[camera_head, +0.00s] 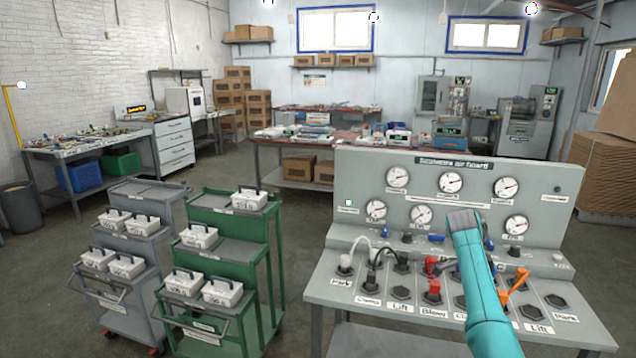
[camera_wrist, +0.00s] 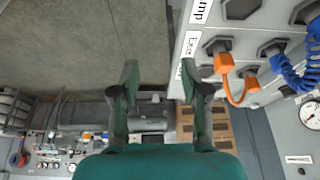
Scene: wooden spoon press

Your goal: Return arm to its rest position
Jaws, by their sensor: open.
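My gripper (camera_wrist: 160,78) shows in the wrist view with its two dark fingers spread apart and nothing between them. Grey floor and distant shop furniture show past the fingers. In the head view my teal arm (camera_head: 478,285) reaches up in front of the pneumatic board (camera_head: 350,180), over the right half of its sloped socket panel. The arm's grey end (camera_head: 462,220) hides part of the board and some sockets; the fingers are not clear there. In the wrist view an orange hose (camera_wrist: 238,98) and a blue coiled hose (camera_wrist: 290,75) lie right of the fingers, apart from them.
The socket panel (camera_head: 335,290) carries white, black, red and orange (camera_head: 515,280) plugs. A green cart (camera_head: 230,250) and a grey cart (camera_head: 140,245) with white boxes stand to the left. A workbench (camera_head: 265,160) is behind. Floor between carts and board is clear.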

